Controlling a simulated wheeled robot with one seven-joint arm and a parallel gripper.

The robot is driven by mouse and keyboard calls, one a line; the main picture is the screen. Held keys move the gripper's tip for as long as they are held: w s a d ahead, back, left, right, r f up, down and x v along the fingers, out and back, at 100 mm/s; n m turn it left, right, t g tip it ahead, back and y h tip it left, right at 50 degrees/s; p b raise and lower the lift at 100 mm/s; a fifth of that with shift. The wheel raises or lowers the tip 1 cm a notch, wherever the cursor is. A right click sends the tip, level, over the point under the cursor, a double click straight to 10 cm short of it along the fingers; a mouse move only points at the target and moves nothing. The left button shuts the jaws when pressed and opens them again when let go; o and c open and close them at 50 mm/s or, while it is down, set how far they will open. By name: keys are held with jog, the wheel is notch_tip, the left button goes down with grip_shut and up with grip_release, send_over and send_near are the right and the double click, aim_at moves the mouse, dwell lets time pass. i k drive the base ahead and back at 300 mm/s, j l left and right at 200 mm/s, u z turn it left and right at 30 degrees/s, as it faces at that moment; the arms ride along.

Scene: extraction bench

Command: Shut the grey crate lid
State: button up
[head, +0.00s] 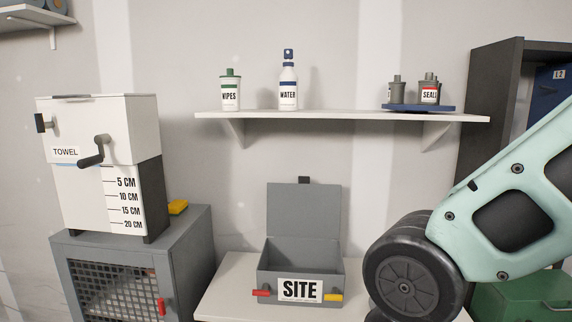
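The grey crate (259,287) stands on a white bench, with a "SITE" label on its front. Its grey lid (303,208) is open and stands upright at the back, with a small dark tab on its top edge. The inside looks empty from here, though its floor is only partly seen. A red clip and a yellow clip sit either side of the label. My arm fills the right side of the view, to the right of the crate and apart from it in the picture. My gripper is out of view.
The white bench (225,291) has some bare surface left of the crate. A wall shelf (340,116) with bottles and a blue tray hangs above. A towel box (95,125) stands on a grey cabinet (190,250) at left. A green box (525,300) is behind my arm.

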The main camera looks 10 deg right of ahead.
aim_at(303, 209)
jog(key=i+j, duration=0.25)
jog(key=i, duration=0.2)
jog(key=i+j, duration=0.2)
jog(key=i, duration=0.2)
jog(key=i+j, duration=0.25)
jog(key=i, duration=0.2)
jog(key=i+j, duration=0.2)
jog(key=i, duration=0.2)
